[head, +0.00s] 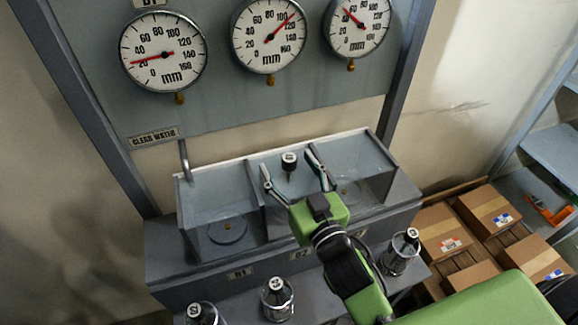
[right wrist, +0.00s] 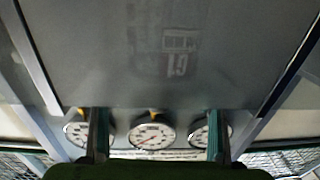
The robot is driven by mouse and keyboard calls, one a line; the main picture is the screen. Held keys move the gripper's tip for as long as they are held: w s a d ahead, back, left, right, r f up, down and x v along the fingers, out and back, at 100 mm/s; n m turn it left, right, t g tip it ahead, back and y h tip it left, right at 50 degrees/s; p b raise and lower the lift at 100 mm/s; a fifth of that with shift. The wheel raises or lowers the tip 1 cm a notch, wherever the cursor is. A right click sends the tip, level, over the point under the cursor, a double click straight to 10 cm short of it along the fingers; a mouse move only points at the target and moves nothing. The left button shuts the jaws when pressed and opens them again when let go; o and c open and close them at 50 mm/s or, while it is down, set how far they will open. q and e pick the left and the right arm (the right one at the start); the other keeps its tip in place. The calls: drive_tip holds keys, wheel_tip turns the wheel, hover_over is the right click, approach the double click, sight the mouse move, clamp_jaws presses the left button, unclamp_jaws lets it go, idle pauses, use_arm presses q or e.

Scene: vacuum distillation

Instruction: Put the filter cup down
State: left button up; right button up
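I cannot make out a thing that is surely the filter cup. My right gripper (head: 291,174) is open over the clear-walled basin (head: 272,228). Its two fingers stand wide apart with nothing gripped; the right wrist view shows the same empty gap between the fingers (right wrist: 157,135). A small black knob with a white top (head: 289,160) shows between the fingertips in the head view, and neither finger appears to touch it. My left gripper is not in view.
Three glass bottles with marked stoppers stand along the front: left (head: 202,313), middle (head: 278,299) and right (head: 401,252). A tap (head: 184,160) rises at the basin's left rear. Gauges (head: 163,52) hang on the panel above. Cardboard boxes (head: 441,233) lie at the right.

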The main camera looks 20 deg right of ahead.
drive_tip(key=shift+f, duration=0.2)
drive_tip(key=shift+r+p, duration=0.35)
drive_tip(key=shift+r, duration=0.05)
drive_tip(key=shift+s, duration=0.2)
drive_tip(key=s+d+b, duration=0.1)
drive_tip(key=s+b, duration=0.1)
drive_tip(key=s, duration=0.9)
drive_tip(key=shift+s+r, duration=0.25)
drive_tip(key=shift+r, duration=0.05)
drive_tip(key=shift+f, duration=0.1)
